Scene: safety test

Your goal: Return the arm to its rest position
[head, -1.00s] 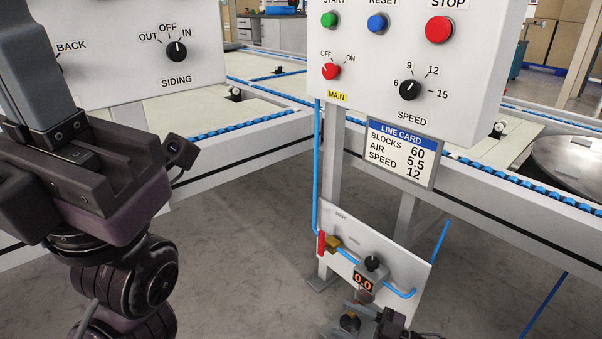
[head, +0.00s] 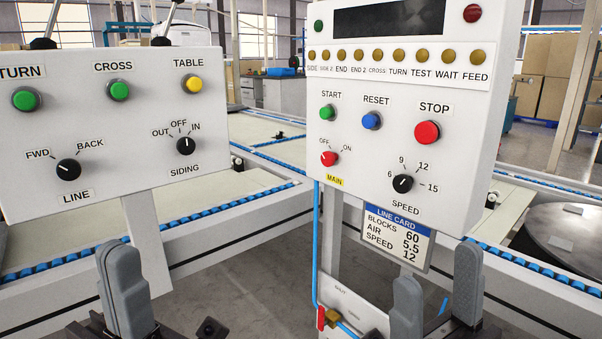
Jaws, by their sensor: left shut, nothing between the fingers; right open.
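My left gripper (head: 122,262) is at the lower left of the head view. Its grey fingers point up and are closed together with nothing between them. My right gripper (head: 437,272) is at the bottom right, fingers up and apart, empty. The arm links below both grippers are mostly cut off by the frame's lower edge.
The main control panel (head: 455,185) with buttons and dials stands at centre right. A valve plate (head: 345,300) with a blue hose is below it. Conveyors with blue rollers (head: 235,231) run behind. A round metal table (head: 565,235) is at right. Grey floor shows between the grippers.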

